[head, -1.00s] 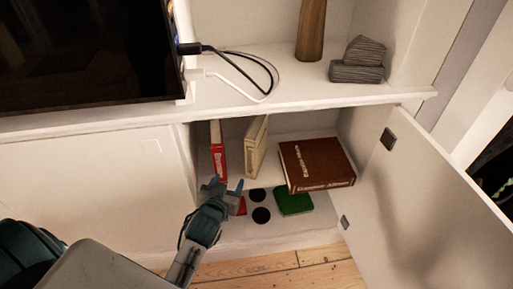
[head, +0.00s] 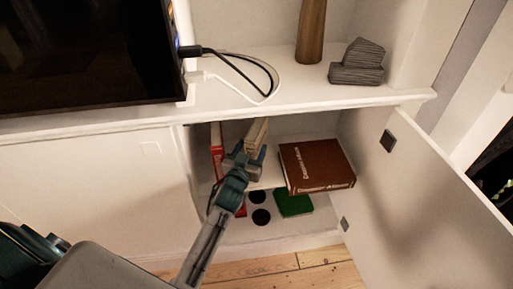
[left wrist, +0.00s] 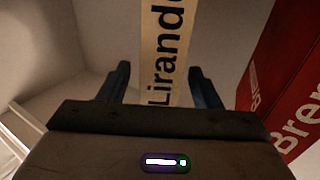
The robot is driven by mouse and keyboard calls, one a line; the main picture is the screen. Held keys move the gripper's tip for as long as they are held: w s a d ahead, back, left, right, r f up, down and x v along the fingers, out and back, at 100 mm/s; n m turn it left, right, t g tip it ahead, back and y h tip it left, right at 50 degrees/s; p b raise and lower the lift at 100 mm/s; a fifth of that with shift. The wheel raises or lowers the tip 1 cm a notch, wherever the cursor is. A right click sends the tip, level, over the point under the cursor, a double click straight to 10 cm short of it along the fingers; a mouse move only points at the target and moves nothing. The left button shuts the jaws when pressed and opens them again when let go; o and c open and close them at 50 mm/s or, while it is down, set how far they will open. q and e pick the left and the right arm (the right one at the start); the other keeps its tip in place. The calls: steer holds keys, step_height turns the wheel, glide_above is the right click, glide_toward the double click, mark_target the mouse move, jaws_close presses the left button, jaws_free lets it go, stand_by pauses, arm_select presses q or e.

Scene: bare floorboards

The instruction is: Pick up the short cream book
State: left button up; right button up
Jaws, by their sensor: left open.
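The cream book (head: 257,130) stands upright on the shelf inside the open cabinet. In the left wrist view its cream spine (left wrist: 162,45) shows dark lettering. My left gripper (head: 244,157) is open in front of the book and hides its lower part in the head view. In the left wrist view the spine lies between the two open fingers (left wrist: 160,78), and I see no finger closed on it. Whether a finger touches the book I cannot tell. My right gripper is out of view.
A red book (head: 216,140) stands just left of the cream one; it also shows in the left wrist view (left wrist: 285,75). A brown book (head: 317,164) lies to the right. A green item (head: 294,203) and two black discs are below. The open door (head: 420,190) bounds the right.

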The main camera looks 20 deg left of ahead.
arm_select(q)
steer(key=w, duration=0.3)
steer(key=shift+w+a, duration=0.15)
steer(key=shift+w, duration=0.05)
jaws_close()
steer(key=shift+r, duration=0.1)
